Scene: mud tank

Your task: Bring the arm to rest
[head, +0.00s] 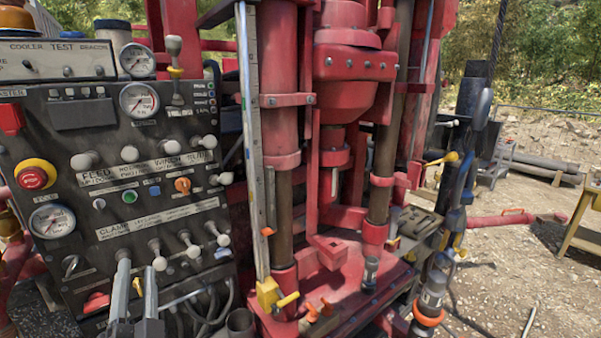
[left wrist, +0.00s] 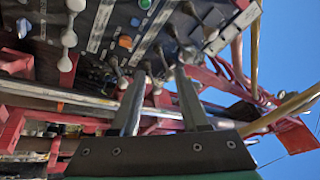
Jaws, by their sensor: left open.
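My left gripper (head: 137,270) shows at the bottom left of the head view, its two grey fingers pointing up at the lower edge of the control panel (head: 110,185). The fingers are apart, and I see nothing held between them. The fingertips are close to the row of white-knobbed levers (head: 190,248) under the clamp label; I cannot tell if they touch. In the left wrist view the open fingers (left wrist: 158,75) reach toward the panel (left wrist: 100,30) and its levers. No right gripper can be made out.
The red drill rig (head: 340,60) with its upright cylinders stands right of the panel. Black hoses (head: 210,315) hang below the panel. A yellow stand (head: 582,225) is at the far right. Gravel ground (head: 530,275) lies open on the right.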

